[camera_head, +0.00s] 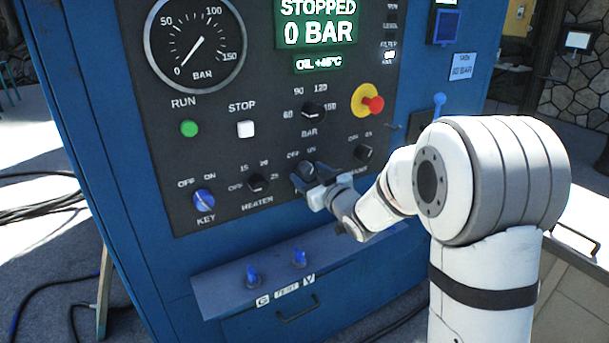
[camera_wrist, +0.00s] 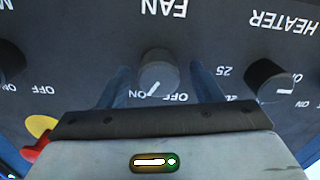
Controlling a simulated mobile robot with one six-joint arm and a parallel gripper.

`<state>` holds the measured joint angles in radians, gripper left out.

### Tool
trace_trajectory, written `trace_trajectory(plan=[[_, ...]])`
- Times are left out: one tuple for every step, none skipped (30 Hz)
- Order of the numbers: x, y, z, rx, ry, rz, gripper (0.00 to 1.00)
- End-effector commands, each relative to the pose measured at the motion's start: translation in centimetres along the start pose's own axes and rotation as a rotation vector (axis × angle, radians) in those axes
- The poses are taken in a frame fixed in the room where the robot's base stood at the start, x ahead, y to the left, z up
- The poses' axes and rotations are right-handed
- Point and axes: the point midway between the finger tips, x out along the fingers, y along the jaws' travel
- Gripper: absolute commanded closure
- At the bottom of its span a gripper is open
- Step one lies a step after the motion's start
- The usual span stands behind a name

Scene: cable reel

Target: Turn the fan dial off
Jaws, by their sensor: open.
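The fan dial (camera_wrist: 158,68) is a dark round knob on the black control panel, under an upside-down FAN label in the wrist view. Its white pointer line slants toward the ON mark (camera_wrist: 138,94), away from the OFF mark (camera_wrist: 177,97). My gripper (camera_wrist: 158,80) is open, with one finger on each side of the dial and a visible gap to it on both sides. In the head view the fan dial (camera_head: 304,168) is partly hidden by my gripper (camera_head: 312,182), which sits right in front of it.
The heater dial (camera_wrist: 268,80) is close beside one finger. In the head view, the blue key switch (camera_head: 204,201), bar dial (camera_head: 313,112), another dial (camera_head: 364,153) and red emergency button (camera_head: 372,104) surround it. A ledge with two blue levers (camera_head: 299,257) juts out below.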

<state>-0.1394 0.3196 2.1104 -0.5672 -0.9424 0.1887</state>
Motion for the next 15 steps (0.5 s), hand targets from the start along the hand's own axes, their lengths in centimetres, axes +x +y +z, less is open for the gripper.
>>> trace_trajectory(plan=[[0.01, -0.01, 0.0, 0.0, 0.0, 0.0, 0.41], [0.0, -0.01, 0.0, 0.0, 0.0, 0.0, 0.41], [-0.01, -0.01, 0.0, 0.0, 0.0, 0.0, 0.41], [-0.01, -0.02, 0.0, 0.0, 0.0, 0.0, 0.41], [-0.01, -0.02, 0.01, 0.0, 0.0, 0.0, 0.42], [-0.01, -0.02, 0.0, 0.0, 0.0, 0.0, 0.45], [-0.02, -0.03, 0.0, 0.0, 0.0, 0.0, 0.47], [-0.02, -0.03, 0.0, 0.0, 0.0, 0.0, 0.5], [-0.02, -0.03, 0.0, 0.0, 0.0, 0.0, 0.53], [-0.02, -0.04, 0.0, 0.0, 0.0, 0.0, 0.56], [-0.02, -0.04, 0.0, 0.0, 0.0, 0.0, 0.58], [-0.02, -0.04, 0.0, 0.0, 0.0, 0.0, 0.61], [-0.02, -0.05, 0.0, 0.0, 0.0, 0.0, 0.64], [-0.02, -0.05, 0.0, 0.0, 0.0, -0.001, 0.66], [-0.02, -0.07, 0.0, 0.0, 0.0, -0.001, 0.7]])
